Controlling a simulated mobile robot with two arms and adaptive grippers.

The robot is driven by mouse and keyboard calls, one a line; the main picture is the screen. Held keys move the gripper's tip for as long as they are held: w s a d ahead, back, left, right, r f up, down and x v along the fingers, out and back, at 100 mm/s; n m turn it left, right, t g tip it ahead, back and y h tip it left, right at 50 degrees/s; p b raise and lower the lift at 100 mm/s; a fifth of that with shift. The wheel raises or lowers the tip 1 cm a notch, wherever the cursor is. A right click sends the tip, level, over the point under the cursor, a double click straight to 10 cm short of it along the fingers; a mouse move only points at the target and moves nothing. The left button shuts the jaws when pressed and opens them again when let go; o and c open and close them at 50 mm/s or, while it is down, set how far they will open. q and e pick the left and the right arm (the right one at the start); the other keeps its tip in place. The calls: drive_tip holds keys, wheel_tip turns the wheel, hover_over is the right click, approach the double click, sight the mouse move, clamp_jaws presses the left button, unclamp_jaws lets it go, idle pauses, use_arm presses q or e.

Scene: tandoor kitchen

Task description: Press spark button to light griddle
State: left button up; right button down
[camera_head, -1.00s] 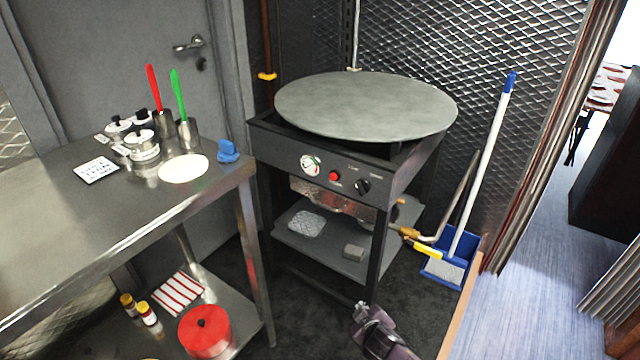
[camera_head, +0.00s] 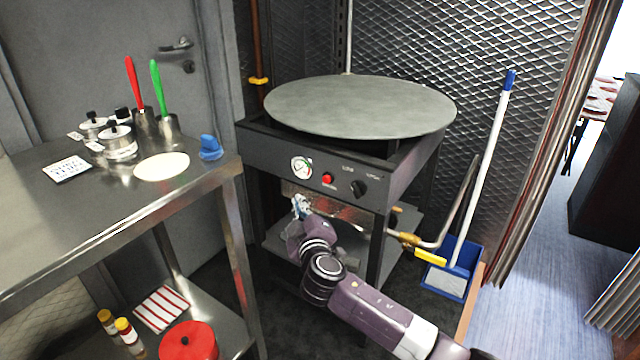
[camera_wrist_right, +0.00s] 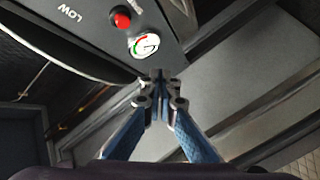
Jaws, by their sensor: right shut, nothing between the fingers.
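The griddle (camera_head: 360,106) is a large round grey plate on a dark stand. Its front panel (camera_head: 268,153) carries a round gauge (camera_head: 301,167), a red spark button (camera_head: 327,179) and a black knob (camera_head: 358,188). In the right wrist view the red button (camera_wrist_right: 121,19) and the gauge (camera_wrist_right: 144,45) show at the top, beyond the fingertips. My right gripper (camera_head: 300,204) is below the panel, under the gauge and lower left of the button, apart from the button. Its blue fingers (camera_wrist_right: 158,85) are shut and empty. My left gripper is not in view.
A steel table (camera_head: 205,185) stands to the left with utensils, jars and a blue object (camera_head: 210,147) on it. A gas pipe with a yellow handle (camera_head: 430,257) sits right of the stand. A blue dustpan (camera_head: 447,283) and a white-handled broom (camera_head: 484,165) stand farther right.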

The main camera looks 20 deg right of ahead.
sight(327, 179)
drive_tip(key=shift+d, duration=0.1)
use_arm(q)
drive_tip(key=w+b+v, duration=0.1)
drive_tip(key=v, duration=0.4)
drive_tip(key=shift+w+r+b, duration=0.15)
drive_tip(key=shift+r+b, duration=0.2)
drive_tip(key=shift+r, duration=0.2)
use_arm(e)
drive_tip(key=w+d, duration=0.5)
drive_tip(key=d, duration=0.1)
drive_tip(key=shift+w+d, duration=0.2)
drive_tip(key=shift+d, duration=0.2)
drive_tip(key=shift+d, duration=0.1)
idle(0.4)
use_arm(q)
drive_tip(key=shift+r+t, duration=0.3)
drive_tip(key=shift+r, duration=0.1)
use_arm(e)
drive_tip(key=shift+w+d, duration=0.2)
drive_tip(key=shift+w, duration=0.05)
